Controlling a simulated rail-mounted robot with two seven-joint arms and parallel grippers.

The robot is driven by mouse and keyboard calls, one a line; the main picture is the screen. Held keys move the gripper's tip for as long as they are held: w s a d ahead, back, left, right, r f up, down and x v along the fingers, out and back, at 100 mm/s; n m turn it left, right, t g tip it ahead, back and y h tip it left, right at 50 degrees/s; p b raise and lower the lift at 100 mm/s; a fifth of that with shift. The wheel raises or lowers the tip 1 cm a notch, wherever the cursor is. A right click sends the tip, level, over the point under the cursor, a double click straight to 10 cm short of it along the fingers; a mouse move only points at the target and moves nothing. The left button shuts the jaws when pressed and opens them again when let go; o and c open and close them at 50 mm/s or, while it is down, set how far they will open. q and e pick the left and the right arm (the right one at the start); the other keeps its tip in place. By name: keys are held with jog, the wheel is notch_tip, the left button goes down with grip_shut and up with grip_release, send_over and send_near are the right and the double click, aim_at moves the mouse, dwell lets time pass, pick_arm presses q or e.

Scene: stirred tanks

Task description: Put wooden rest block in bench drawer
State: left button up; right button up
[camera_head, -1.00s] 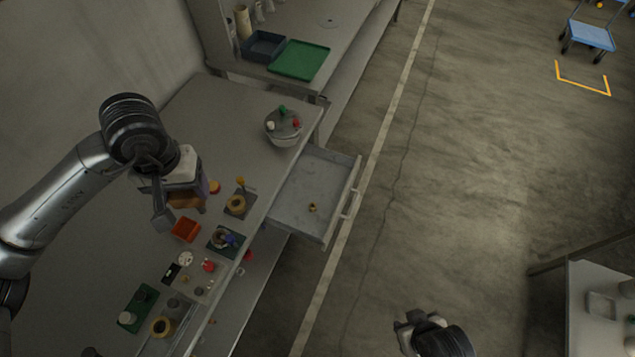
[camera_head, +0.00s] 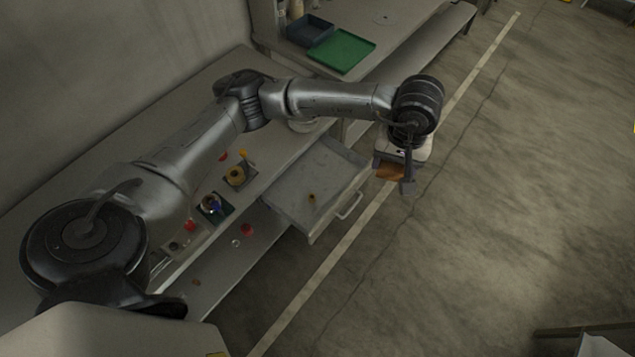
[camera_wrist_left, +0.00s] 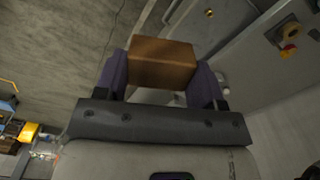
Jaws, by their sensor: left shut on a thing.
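The wooden rest block (camera_wrist_left: 162,62) is brown and sits between the two purple fingers of my left gripper in the left wrist view. In the head view my left gripper (camera_head: 393,176) is shut on the block (camera_head: 388,172), out over the floor to the right of the open bench drawer. The bench drawer (camera_head: 330,165) is a grey, shallow tray pulled out from the bench, with a handle on its front. A small brass-coloured piece (camera_head: 311,197) lies in it. My right gripper is not in view.
My left arm crosses above the bench and hides part of it. A green tray (camera_head: 342,50) and a blue bin (camera_head: 310,31) stand farther back. The drawer's middle looks free.

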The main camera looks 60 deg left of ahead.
pick_arm(q)
notch_tip(320, 180, down, 7)
jog(key=a+n+b, duration=0.2)
jog(key=n, duration=0.4)
jog(key=n+b, duration=1.2)
jog(key=n, duration=1.4)
send_over(303, 184)
notch_tip(303, 184, down, 32)
jog(key=shift+s+r, duration=0.1)
jog(key=shift+r, duration=0.1)
jog(key=shift+f, duration=2.05)
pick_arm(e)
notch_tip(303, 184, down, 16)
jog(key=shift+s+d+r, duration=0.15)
pick_arm(q)
jog(key=shift+b, duration=0.3)
